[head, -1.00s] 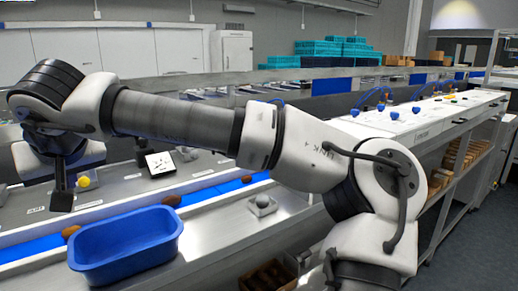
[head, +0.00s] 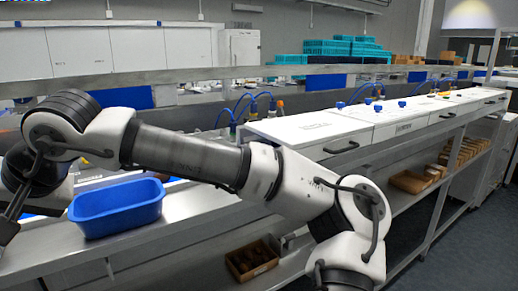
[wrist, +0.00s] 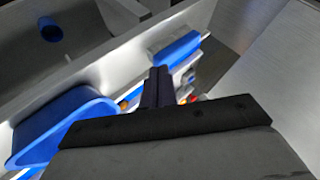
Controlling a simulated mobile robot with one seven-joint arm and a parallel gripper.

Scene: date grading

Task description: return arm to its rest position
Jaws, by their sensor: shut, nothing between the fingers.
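My arm stretches across the head view from lower right to the left edge. My gripper shows in part at the lower left edge of the head view (head: 12,215), to the left of the blue tub. In the wrist view its dark fingers (wrist: 158,88) are together, with nothing between them. The blue tub (head: 118,222) stands on the metal bench edge and looks empty in the head view; it also shows at the left of the wrist view (wrist: 30,140). My gripper is apart from the tub.
A white-topped counter (head: 330,128) with drawers runs along the back right. A brown box (head: 252,260) with dark contents sits on a lower shelf. Teal crates (head: 340,47) are stacked at the back. The floor at the right is clear.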

